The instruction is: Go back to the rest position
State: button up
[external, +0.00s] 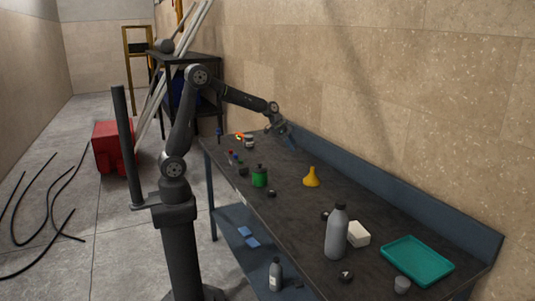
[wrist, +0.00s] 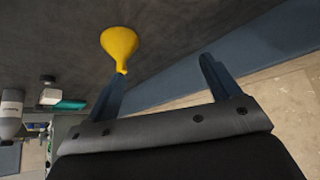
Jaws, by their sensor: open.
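My gripper (external: 288,137) is raised over the far end of the dark workbench (external: 300,205), close to the back wall. In the wrist view my gripper (wrist: 160,82) shows two blue fingers spread wide apart with nothing between them. A yellow funnel (external: 312,177) stands on the bench, to the right of my gripper in the external view. In the wrist view the funnel (wrist: 119,43) appears beyond the left finger, whose tip overlaps its spout in the picture; I cannot tell the gap between them.
A green jar (external: 260,176) and several small items stand left of the funnel. A grey bottle (external: 336,232), a white box (external: 357,234) and a teal tray (external: 417,260) are at the near end. A blue raised edge (external: 400,197) runs along the wall.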

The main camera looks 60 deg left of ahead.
jog(key=s+d+m+g+h, duration=0.1)
jog(key=s+d+m, duration=0.1)
jog(key=d, duration=0.8)
jog(key=s+d+m, duration=0.2)
jog(key=s+d, duration=0.3)
jog(key=d, duration=0.5)
jog(key=shift+g+h, duration=0.4)
jog(key=shift+s, duration=0.1)
jog(key=o, duration=0.4)
jog(key=s+a+r+m+g+y, duration=0.2)
jog(key=s+r+m+g+y, duration=0.4)
jog(key=s+r, duration=0.6)
notch_tip(320, 180, down, 11)
jog(key=m+t, duration=0.1)
jog(key=t, duration=0.1)
jog(key=shift+s+a+r+h, duration=0.2)
jog(key=shift+s+h, duration=0.1)
jog(key=shift+s, duration=0.05)
